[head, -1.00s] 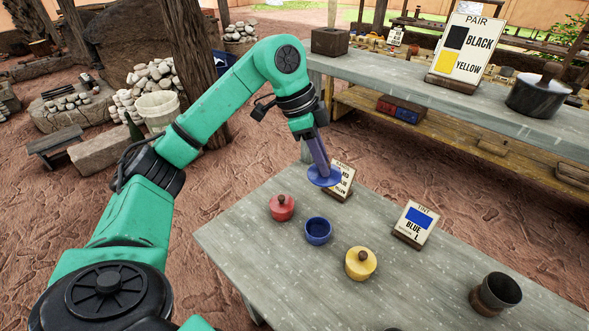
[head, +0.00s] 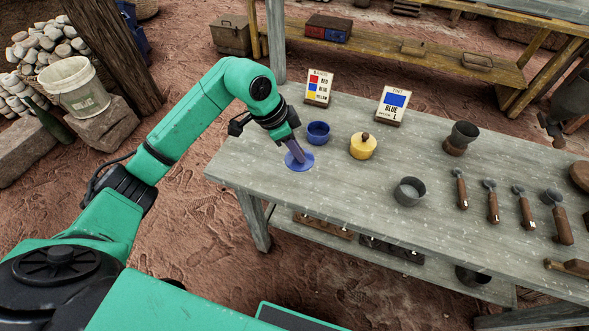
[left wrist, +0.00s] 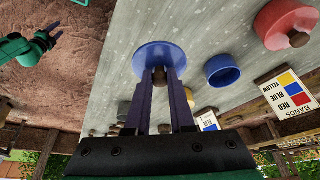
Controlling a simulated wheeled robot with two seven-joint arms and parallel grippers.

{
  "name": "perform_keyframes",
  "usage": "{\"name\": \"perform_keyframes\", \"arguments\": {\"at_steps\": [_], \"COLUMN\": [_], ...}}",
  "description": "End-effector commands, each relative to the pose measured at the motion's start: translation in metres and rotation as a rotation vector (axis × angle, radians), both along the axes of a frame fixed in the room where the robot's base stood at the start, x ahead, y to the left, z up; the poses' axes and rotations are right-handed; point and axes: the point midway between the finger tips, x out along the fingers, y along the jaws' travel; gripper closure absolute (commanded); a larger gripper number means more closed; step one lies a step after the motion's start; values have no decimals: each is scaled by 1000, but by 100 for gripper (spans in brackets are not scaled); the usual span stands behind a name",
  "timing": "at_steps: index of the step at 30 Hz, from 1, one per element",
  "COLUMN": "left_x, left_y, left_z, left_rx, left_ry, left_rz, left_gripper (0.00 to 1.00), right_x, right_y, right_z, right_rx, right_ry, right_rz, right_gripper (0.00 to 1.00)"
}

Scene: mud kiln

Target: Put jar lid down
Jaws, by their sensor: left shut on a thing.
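My left gripper (head: 291,143) is shut on the knob of a blue jar lid (head: 299,162). The lid is flat and level, at or just above the table near its left end; I cannot tell if it touches. The left wrist view shows the lid (left wrist: 160,56) between the two fingers (left wrist: 160,84), with the knob between their tips. The open blue jar (head: 318,133) stands behind and right of the lid, apart from it. My right gripper (left wrist: 54,34) shows small in the left wrist view, away from the table; its jaws are unclear.
Two signs (head: 319,88) (head: 392,106) stand behind. A lidded red jar (left wrist: 275,27) shows in the wrist view.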

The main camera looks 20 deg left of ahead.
Motion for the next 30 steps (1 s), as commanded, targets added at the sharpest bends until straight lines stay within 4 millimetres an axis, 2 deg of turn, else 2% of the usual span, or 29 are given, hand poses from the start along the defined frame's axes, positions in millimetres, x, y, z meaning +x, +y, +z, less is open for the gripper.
{"name": "perform_keyframes", "arguments": {"at_steps": [3,7,12,23,24,25,26,30], "left_x": [-1,-1,0,0,0,0,0,0], "left_y": [0,0,0,0,0,0,0,0], "left_z": [-29,-49,-79,-86,-85,-85,-85,-85], "left_rx": [0,-1,0,1,1,1,1,1], "left_ry": [4,3,2,-1,-1,-1,-1,-1], "left_rz": [0,0,0,-1,-1,-1,-1,-1], "left_gripper": [100,100,100,100,63,52,49,49], "right_x": [-12,-27,-25,-19,-19,-19,-19,-18], "right_y": [3,12,17,13,12,12,11,9], "right_z": [2,2,4,3,3,3,3,4], "right_rx": [4,14,21,16,16,15,14,12], "right_ry": [19,43,41,31,31,31,31,29], "right_rz": [-1,-2,0,3,3,2,2,3], "right_gripper": [50,50,50,50,50,50,50,50]}}
